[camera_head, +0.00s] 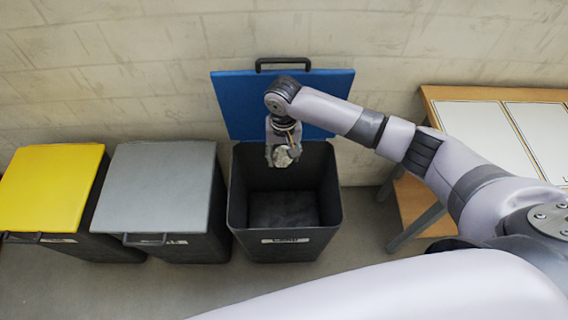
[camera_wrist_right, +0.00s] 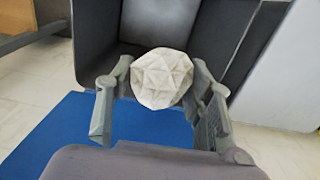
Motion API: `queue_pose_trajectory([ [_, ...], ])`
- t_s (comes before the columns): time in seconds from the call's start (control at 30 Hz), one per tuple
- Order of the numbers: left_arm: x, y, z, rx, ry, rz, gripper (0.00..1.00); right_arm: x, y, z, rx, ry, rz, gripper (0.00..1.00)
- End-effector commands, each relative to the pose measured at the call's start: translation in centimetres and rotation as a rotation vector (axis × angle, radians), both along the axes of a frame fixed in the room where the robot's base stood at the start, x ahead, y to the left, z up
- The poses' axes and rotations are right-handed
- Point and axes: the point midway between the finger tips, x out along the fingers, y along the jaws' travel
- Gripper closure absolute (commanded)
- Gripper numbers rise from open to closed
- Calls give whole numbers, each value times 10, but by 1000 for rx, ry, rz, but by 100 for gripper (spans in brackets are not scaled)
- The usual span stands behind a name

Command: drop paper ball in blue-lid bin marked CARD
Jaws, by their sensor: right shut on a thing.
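The bin with the blue lid (camera_head: 233,100) stands open, its lid raised against the wall. Its dark body (camera_head: 286,244) carries a small white label on the front, too small to read surely. My right gripper (camera_head: 284,160) is over the back part of the bin's opening, shut on the white crumpled paper ball (camera_head: 282,157). In the right wrist view the paper ball (camera_wrist_right: 162,79) sits between the two fingers, with the dark bin interior behind it and the blue lid (camera_wrist_right: 50,137) below. My left gripper is not in view.
A bin with a shut grey lid (camera_head: 157,185) stands just left of the open bin, and one with a shut yellow lid (camera_head: 52,190) stands further left. A wooden table (camera_head: 437,97) with white panels is at the right.

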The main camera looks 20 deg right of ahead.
Motion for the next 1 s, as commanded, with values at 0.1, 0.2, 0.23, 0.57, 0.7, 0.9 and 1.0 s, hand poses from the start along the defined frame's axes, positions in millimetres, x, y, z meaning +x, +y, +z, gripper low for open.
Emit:
queue_pose_trajectory([
  [0.1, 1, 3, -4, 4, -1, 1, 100, -3, -1, -26, 1, 1, -21, 69],
  [0.2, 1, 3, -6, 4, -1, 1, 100, -4, -1, -34, 1, -3, -26, 69],
  [0.23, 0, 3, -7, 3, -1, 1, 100, -4, -1, -36, 1, -3, -26, 69],
  [0.57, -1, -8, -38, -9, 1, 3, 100, -3, -2, -60, 0, -5, -26, 69],
  [0.7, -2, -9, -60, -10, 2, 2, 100, -4, -2, -77, 0, -4, -25, 69],
  [0.9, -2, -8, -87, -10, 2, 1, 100, -4, -2, -97, 0, -5, -26, 69],
  [1.0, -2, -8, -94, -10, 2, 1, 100, -4, -2, -102, 1, -5, -26, 69],
])
